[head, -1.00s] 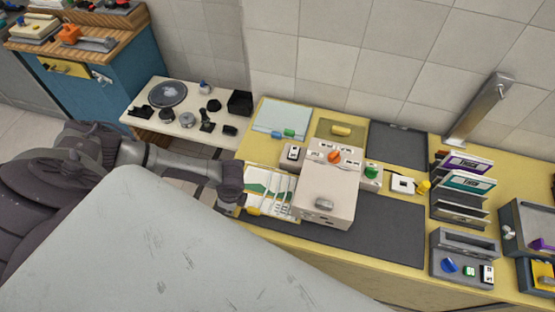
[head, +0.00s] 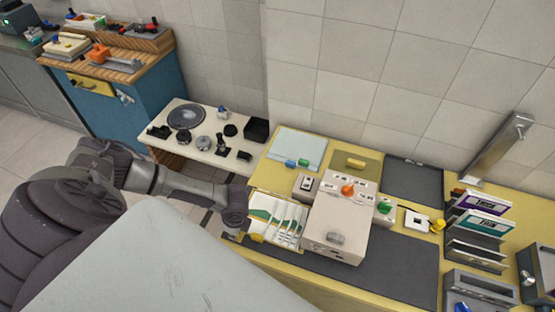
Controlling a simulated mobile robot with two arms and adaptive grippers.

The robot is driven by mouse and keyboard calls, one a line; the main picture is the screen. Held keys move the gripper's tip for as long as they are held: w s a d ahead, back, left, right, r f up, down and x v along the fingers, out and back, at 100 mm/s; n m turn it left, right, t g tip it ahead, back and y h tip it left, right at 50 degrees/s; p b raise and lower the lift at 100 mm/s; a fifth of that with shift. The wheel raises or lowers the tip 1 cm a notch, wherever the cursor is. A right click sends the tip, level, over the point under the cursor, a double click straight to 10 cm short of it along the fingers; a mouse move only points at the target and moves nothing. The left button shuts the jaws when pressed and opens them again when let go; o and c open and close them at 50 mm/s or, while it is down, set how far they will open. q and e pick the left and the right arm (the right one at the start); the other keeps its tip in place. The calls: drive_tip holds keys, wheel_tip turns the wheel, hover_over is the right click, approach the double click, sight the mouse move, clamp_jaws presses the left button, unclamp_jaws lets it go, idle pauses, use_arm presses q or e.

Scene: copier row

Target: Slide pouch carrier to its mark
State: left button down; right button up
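A flat white piece with green patches and pale strips, probably the pouch carrier (head: 276,219), lies on the yellow-topped counter. It is just left of a beige machine (head: 338,232) with an orange knob. A yellow tab (head: 257,237) shows at its front left. My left arm comes in from the left and its gripper (head: 238,207) is at the carrier's left edge. It looks close to or touching that edge. Its fingers are too small and dark to tell open from shut. I cannot make out a separate mark. My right gripper is not in view.
A dark mat (head: 395,267) lies clear in front of the machine. Behind are a pale green panel (head: 297,146) and an olive pad with a yellow block (head: 356,162). Slotted holders (head: 475,240) stand at the right. A side table (head: 178,143) holds small black parts.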

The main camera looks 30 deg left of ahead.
use_arm(q)
drive_tip(key=shift+s+a, duration=0.25)
drive_tip(key=shift+a, duration=0.9)
drive_tip(key=c, duration=1.4)
unclamp_jaws()
drive_tip(key=shift+o, duration=0.2)
drive_tip(key=shift+r, duration=2.5)
